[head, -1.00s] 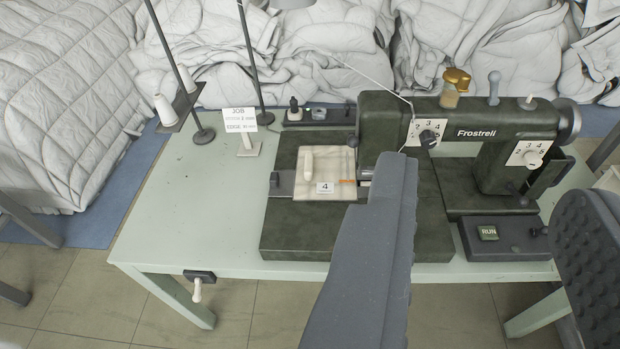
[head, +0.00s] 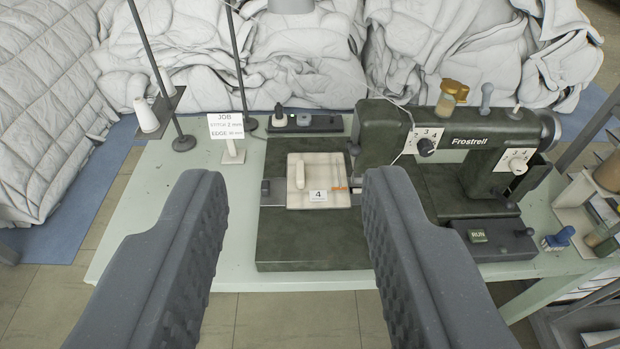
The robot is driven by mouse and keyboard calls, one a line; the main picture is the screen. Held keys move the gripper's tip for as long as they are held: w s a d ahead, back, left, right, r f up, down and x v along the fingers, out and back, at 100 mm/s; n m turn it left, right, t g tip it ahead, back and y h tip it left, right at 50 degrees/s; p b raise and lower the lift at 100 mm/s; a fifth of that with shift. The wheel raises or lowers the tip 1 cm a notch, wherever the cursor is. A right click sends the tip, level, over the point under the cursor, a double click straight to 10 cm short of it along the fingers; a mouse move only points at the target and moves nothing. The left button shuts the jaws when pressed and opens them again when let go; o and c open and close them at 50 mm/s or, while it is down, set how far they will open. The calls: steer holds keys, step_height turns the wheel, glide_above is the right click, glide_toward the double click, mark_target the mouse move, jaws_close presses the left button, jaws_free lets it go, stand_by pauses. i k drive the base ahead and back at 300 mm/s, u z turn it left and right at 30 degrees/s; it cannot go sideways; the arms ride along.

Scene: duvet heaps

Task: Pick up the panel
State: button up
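The panel (head: 318,169) is a cream, quilted square lying flat on the dark bed of the sewing machine (head: 277,232). A cream peg-like handle (head: 299,175) stands on its left part, and a white tag marked 4 (head: 318,196) lies at its front edge. An orange strip (head: 341,189) shows at its right edge, by the needle area. My gripper (head: 285,185) is open and empty. Its two dark ribbed fingers are wide apart in the foreground, and the panel shows between their tips. The gripper looks nearer the camera than the panel, not touching it.
The machine's arm and head (head: 385,135) rise right of the panel. Thread stand poles (head: 183,143) and a JOB card (head: 226,126) stand at the left. A RUN box (head: 490,240) sits front right. The pale table (head: 135,215) has free room at left. White duvets heap behind.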

mark_target(315, 180)
steer(key=u, duration=0.05)
steer(key=i, duration=1)
steer(key=z, duration=0.05)
